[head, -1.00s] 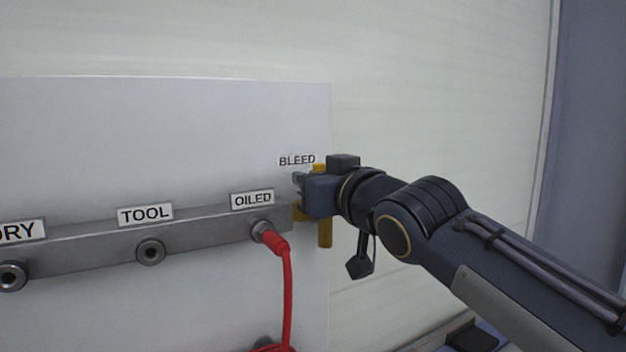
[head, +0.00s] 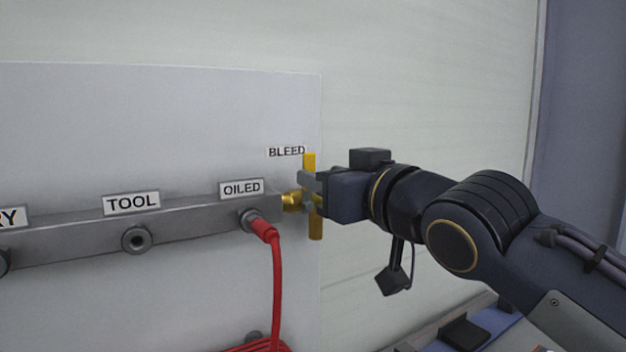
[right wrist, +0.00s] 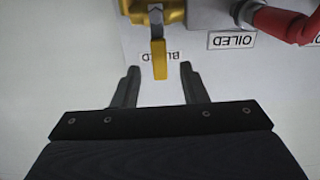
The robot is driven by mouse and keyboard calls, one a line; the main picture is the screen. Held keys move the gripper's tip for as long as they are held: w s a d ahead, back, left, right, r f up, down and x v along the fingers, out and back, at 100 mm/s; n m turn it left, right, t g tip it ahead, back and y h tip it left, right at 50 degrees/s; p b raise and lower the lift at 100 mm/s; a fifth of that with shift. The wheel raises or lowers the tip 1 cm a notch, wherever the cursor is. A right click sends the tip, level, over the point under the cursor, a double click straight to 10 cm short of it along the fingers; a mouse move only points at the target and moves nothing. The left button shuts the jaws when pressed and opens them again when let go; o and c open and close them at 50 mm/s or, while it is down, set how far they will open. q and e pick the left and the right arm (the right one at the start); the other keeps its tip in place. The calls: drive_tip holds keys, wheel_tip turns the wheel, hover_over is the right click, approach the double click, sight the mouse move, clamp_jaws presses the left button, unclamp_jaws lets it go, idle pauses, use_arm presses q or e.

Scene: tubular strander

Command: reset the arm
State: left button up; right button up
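My right gripper (head: 308,190) is at the right end of the manifold, close to the yellow bleed valve handle (head: 315,228). The handle stands upright on a brass fitting (head: 292,201), under the BLEED label. In the right wrist view my right gripper (right wrist: 157,84) is open. Its two fingers are spread, and the tip of the yellow handle (right wrist: 159,60) lies between and just ahead of them, apart from both. My left gripper is in neither current view.
A grey manifold bar (head: 185,218) runs across the white panel (head: 150,110). A red hose (head: 277,290) is plugged in under the OILED label (head: 241,188). The TOOL port (head: 137,240) is bare. The wall right of the panel is clear.

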drive_tip(key=shift+s+d, duration=0.25)
drive_tip(key=shift+s, duration=0.15)
drive_tip(key=s+d+f+m+g+h+p, duration=0.2)
drive_tip(key=s+d+f+m+h, duration=0.1)
drive_tip(key=d+f, duration=0.65)
drive_tip(key=s+d+f+m+g+h+p, duration=0.2)
drive_tip(key=s+d+f+h, duration=0.1)
drive_tip(key=d+f, duration=0.65)
drive_tip(key=s+d+f+m+g+p, duration=0.2)
drive_tip(key=s+f+m+g, duration=0.2)
drive_tip(key=s+f, duration=1.1)
wheel_tip(320, 180, down, 2)
drive_tip(key=shift+s+d+f+g+h+p, duration=0.1)
drive_tip(key=shift+s+d+g+h+p, duration=0.2)
drive_tip(key=shift+g+h+p, duration=0.15)
